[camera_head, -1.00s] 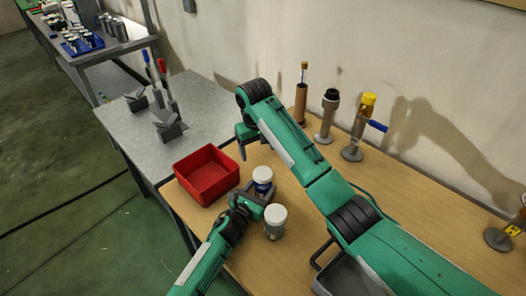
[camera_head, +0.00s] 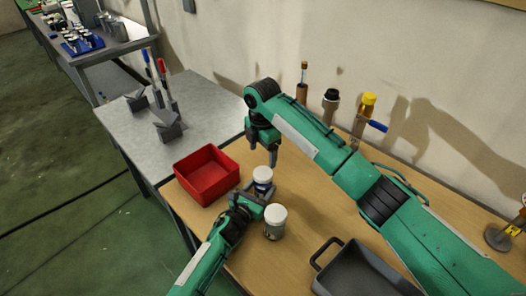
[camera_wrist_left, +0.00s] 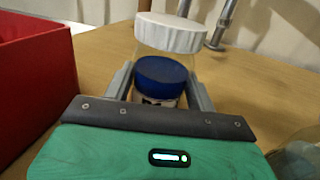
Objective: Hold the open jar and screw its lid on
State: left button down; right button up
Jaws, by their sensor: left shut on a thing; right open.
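The jar (camera_wrist_left: 166,70) is clear, with dark blue contents. It stands upright between the fingers of my left gripper (camera_head: 254,199), which is shut on it. Its white lid (camera_head: 263,174) sits level on top and also shows in the left wrist view (camera_wrist_left: 171,33). Whether its thread is engaged cannot be told. My right gripper (camera_head: 262,150) is open and empty, pointing down just behind and above the lid in the head view. No contact between its fingers and the lid can be made out.
A second white-capped jar (camera_head: 275,222) stands close to my left gripper. A red bin (camera_head: 207,175) is to the left. A dark grey tray (camera_head: 352,272) lies at front right. Tools in holders, including a yellow-topped one (camera_head: 368,104), stand along the wall.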

aim_at(263, 173)
jog(key=shift+s+d+n, duration=0.1)
jog(key=shift+n, duration=0.7)
jog(key=shift+f, duration=0.1)
jog(key=shift+f, duration=4)
